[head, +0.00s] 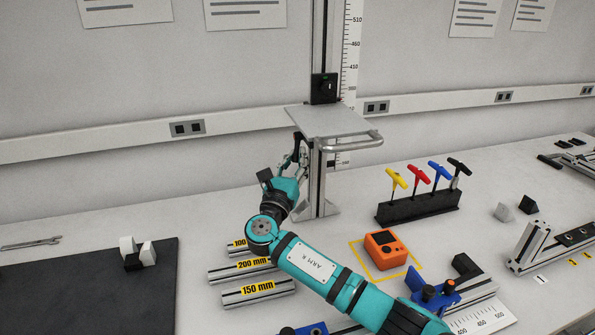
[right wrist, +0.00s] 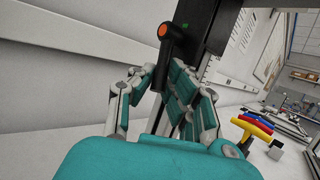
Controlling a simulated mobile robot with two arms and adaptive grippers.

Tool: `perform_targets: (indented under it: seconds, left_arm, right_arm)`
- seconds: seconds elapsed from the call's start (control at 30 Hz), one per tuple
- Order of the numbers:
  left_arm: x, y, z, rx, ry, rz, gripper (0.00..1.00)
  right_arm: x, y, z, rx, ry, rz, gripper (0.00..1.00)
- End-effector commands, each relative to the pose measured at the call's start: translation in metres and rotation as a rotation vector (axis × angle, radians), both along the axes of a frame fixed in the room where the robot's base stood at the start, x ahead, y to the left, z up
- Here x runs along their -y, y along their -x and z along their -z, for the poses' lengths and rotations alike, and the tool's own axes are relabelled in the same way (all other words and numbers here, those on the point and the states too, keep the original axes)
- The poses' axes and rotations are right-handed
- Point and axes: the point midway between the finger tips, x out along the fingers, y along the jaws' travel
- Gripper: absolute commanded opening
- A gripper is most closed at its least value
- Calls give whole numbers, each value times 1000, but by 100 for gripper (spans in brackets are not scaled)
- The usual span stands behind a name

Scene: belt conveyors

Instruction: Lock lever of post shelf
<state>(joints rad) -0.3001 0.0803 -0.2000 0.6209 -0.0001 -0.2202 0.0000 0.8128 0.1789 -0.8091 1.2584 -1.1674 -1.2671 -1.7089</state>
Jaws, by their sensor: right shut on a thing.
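The post shelf is a grey plate (head: 318,118) with a tubular handle, carried on a vertical post beside a height ruler (head: 351,55). A black lever (right wrist: 172,47) with an orange end shows in the right wrist view, standing up between my right gripper's fingers. My right gripper (head: 297,160) is at the left side of the post, below the shelf plate; in the right wrist view (right wrist: 160,88) its fingers are closed around the lower part of the lever. The lever's lower end is hidden by the fingers. My left gripper is not in view.
Metal bars (head: 250,290) with length labels lie in front of the post. A holder with coloured T-handles (head: 418,205) and an orange device (head: 385,249) stand to the right. A dark mat (head: 90,290) with small blocks lies at left.

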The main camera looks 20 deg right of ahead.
Motion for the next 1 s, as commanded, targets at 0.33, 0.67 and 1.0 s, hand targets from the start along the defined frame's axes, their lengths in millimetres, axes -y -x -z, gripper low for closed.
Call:
perform_targets:
  seconds: [0.33, 0.67, 1.0]
  left_arm:
    - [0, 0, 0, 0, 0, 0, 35]
    - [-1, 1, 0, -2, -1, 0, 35]
    - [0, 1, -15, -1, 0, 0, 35]
  right_arm:
    - [-2, 0, -1, 2, 2, -5, 15]
    - [-1, 0, 0, 2, 1, -2, 23]
    - [0, 1, -6, -30, -2, -1, 23]
